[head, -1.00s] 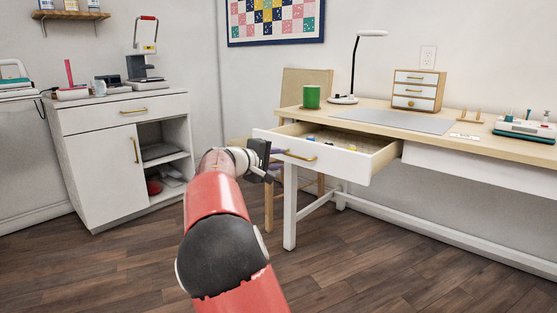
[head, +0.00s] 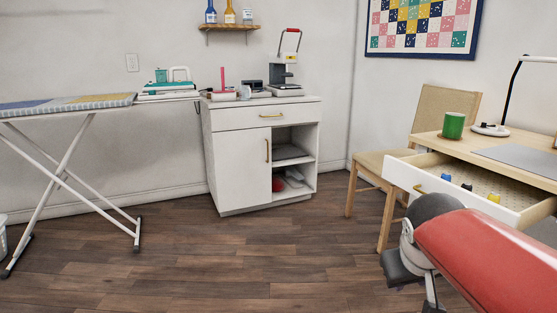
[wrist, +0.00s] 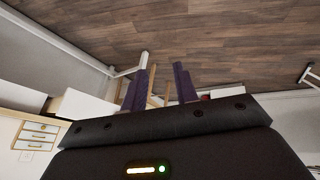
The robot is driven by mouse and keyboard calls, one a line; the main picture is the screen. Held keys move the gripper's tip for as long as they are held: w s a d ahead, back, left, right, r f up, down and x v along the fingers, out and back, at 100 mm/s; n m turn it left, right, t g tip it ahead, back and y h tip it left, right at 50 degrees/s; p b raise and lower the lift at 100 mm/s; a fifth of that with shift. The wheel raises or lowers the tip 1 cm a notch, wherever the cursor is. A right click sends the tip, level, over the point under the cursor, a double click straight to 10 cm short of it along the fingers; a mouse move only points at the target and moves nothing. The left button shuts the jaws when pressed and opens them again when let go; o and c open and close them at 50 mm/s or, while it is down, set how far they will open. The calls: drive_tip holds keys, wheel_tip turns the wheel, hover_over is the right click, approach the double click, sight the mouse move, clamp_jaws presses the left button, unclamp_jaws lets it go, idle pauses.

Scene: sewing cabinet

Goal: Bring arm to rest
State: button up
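My red arm (head: 500,250) enters at the lower right of the head view, in front of the desk. The dark body of my gripper shows there low over the floor side, its fingers mostly hidden. In the wrist view my gripper (wrist: 161,80) has its two dark purple fingers clearly apart with nothing held between them. Wooden legs and floor show beyond the fingers. The desk drawer (head: 412,182) stands pulled out behind my arm, with blue, dark and yellow small items inside. My arm covers part of the drawer's front.
A chair (head: 447,115) stands beside the desk (head: 430,147), which carries a green mug (head: 454,125). A white cabinet (head: 235,165) with open shelves is at the back wall. An ironing board (head: 75,103) is at left. The middle floor (head: 220,260) is clear.

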drive_tip(key=s+a+f+y+p, duration=0.2)
drive_tip(key=s+a, duration=0.6)
drive_tip(key=s, duration=0.4)
drive_tip(key=shift+a+m+y, duration=0.25)
drive_tip(key=shift+m+y, duration=0.05)
